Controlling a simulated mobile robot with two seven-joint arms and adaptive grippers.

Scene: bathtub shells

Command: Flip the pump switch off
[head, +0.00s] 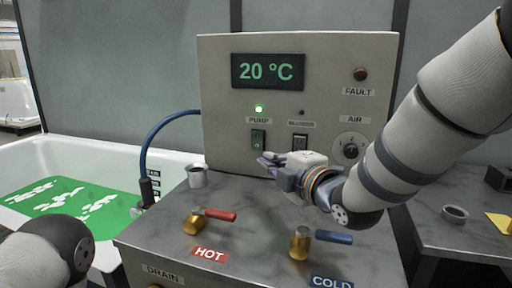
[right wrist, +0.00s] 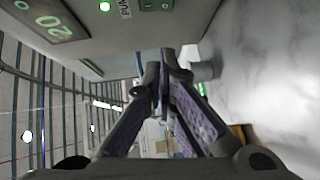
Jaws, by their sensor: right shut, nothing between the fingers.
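The pump switch (head: 258,140) is a green rocker in a dark frame on the grey control panel, under the PUMP label. The green lamp (head: 259,108) above it is lit. In the right wrist view the switch (right wrist: 156,5) is partly cut off at the top edge. My right gripper (head: 266,160) is shut and empty, its fingertips just below and right of the switch in the head view. In the right wrist view the closed fingertips (right wrist: 165,78) look apart from the switch. I cannot tell the exact gap to the panel. My left gripper is out of view.
A second switch (head: 300,142) and the AIR dial (head: 350,150) are right of the pump switch. A metal cup (head: 197,175), red-handled HOT valve (head: 208,219) and blue-handled COLD valve (head: 318,240) stand on the counter. A tub (head: 165,165) with green contents is left.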

